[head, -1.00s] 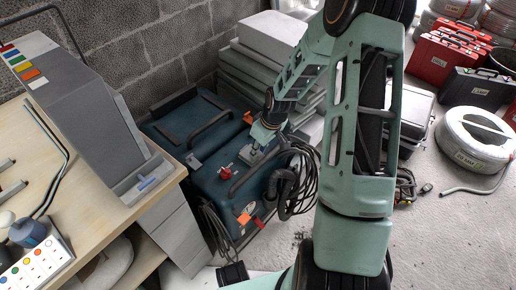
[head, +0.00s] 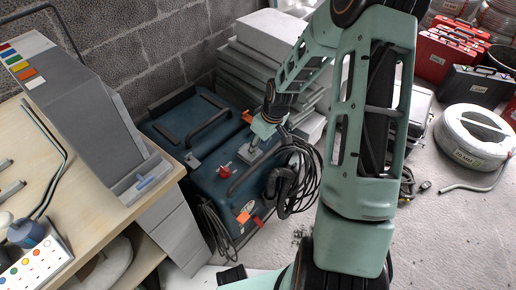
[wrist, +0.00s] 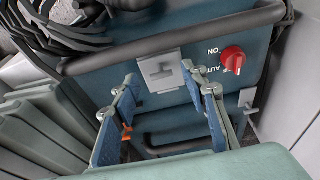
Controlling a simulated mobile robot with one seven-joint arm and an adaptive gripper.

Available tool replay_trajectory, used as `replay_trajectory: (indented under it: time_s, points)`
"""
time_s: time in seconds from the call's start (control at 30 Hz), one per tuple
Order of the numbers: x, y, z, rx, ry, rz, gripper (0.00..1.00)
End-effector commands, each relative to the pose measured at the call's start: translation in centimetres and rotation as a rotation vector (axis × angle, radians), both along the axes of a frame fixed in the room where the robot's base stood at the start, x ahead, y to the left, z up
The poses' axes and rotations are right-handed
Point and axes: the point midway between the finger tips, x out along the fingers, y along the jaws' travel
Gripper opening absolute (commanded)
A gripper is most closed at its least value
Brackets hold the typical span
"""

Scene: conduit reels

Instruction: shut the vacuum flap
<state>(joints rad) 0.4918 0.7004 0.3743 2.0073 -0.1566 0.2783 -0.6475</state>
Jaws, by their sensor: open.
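The vacuum is the dark blue-teal machine (head: 209,186) on the floor beside the workbench. It has a red knob (head: 224,171) and a black hose. In the wrist view, a grey plate with a raised tab (wrist: 161,72), which looks like the flap, sits on the vacuum left of the red knob (wrist: 233,60). I cannot tell how far it stands open. My gripper (head: 260,145) is over the vacuum's top at this grey piece. In the wrist view, my gripper (wrist: 160,88) is open and empty, its fingertips apart on either side of the plate's lower part; contact is unclear.
A coiled black hose and cable (head: 303,178) hang at the vacuum's right. Stacked grey slabs (head: 250,70) stand behind it. The workbench (head: 80,215) is close on the left. Open floor (head: 445,235) lies to the right, near a white conduit reel (head: 447,130).

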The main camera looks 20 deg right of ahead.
Motion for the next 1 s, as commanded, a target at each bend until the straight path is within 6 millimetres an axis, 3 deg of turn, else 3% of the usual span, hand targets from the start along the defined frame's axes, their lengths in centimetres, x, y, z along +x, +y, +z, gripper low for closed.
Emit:
replay_trajectory:
  time_s: [0.2,0.43,0.63,1.0]
  points:
    - [-1.0,-0.8,4.4,-0.002,-0.004,-0.002,0.41]
    - [-1.8,-1.4,7.8,-0.002,0.0,-0.002,0.41]
    - [-2.2,-1.5,8.9,0.0,0.002,-0.002,0.41]
    - [-2.2,-1.4,9.0,-0.001,0.003,-0.001,0.41]
